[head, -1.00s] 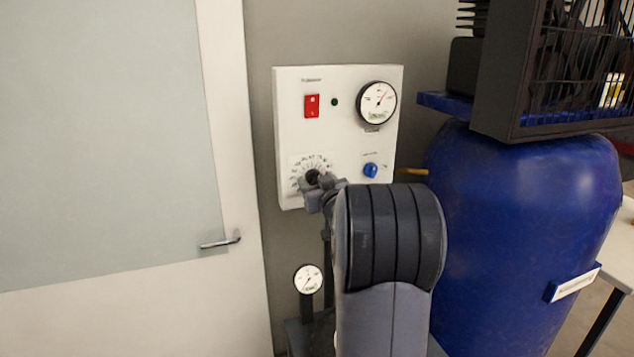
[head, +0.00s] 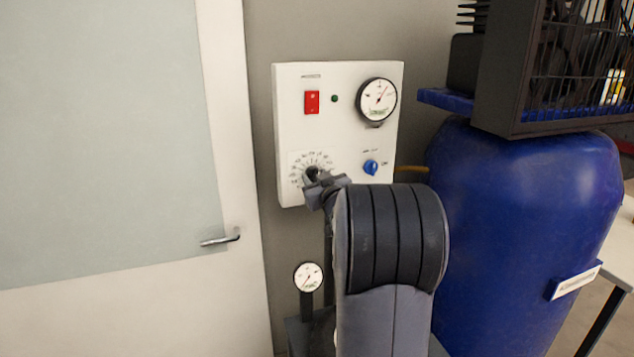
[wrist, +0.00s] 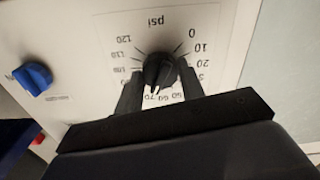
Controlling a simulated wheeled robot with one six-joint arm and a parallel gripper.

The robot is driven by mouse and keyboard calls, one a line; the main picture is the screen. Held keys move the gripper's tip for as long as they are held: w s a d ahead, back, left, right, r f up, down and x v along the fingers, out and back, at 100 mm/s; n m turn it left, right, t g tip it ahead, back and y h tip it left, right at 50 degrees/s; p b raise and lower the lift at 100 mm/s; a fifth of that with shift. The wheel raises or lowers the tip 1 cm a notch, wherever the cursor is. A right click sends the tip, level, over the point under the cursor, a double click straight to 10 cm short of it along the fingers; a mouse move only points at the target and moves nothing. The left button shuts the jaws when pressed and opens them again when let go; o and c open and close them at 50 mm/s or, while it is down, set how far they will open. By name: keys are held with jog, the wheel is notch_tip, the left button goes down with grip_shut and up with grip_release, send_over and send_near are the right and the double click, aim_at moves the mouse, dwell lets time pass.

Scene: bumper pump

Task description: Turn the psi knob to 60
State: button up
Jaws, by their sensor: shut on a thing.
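The black psi knob (wrist: 160,70) sits on the white panel (wrist: 95,30), inside a printed dial from 0 to 120. In the wrist view its white pointer mark faces the 60–70 side of the scale, and I cannot tell the exact reading. My gripper (wrist: 159,72) is shut on the knob, one dark finger on each side. In the head view the knob (head: 312,173) is partly hidden behind my gripper (head: 322,185), at the panel's lower left.
The panel also carries a red switch (head: 312,102), a green lamp (head: 335,98), a round gauge (head: 377,99) and a blue knob (head: 371,167). A blue tank (head: 520,220) stands at right. A small gauge (head: 308,277) is below, a door (head: 100,150) at left.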

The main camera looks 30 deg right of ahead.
jog(key=shift+n+b, duration=1.65)
jog(key=shift+n, duration=0.95)
jog(key=o, duration=1)
jog(key=shift+s, duration=0.1)
jog(key=b+v, duration=0.1)
jog(key=v, duration=0.9)
jog(key=shift+s, duration=0.3)
jog(key=shift+w, duration=0.1)
